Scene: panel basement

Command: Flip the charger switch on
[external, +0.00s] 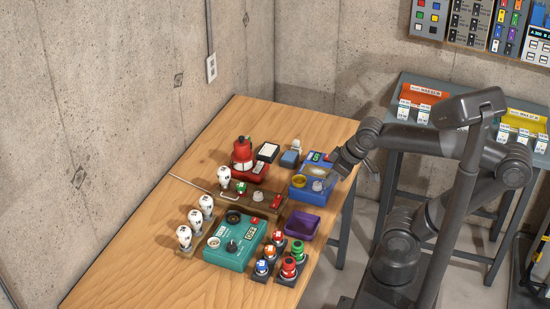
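A blue device (298,193) stands near the right edge of the wooden table, with a yellow round part, a pale knob and a small green-and-red panel on top. A teal box (225,255) with a black dial, a white round part and a small labelled display stands nearer the front. I cannot tell for sure which one is the charger, and the position of its switch is too small to read. My gripper (337,170) is at the right side of the blue device, close to its upper right edge. Contact and finger opening are unclear.
A purple tray (303,223) and several coloured push-button units (289,267) stand in front of the blue device. A wooden strip (243,200), white bulbs (195,219) and a red device (242,152) are further left. The table's front left is clear.

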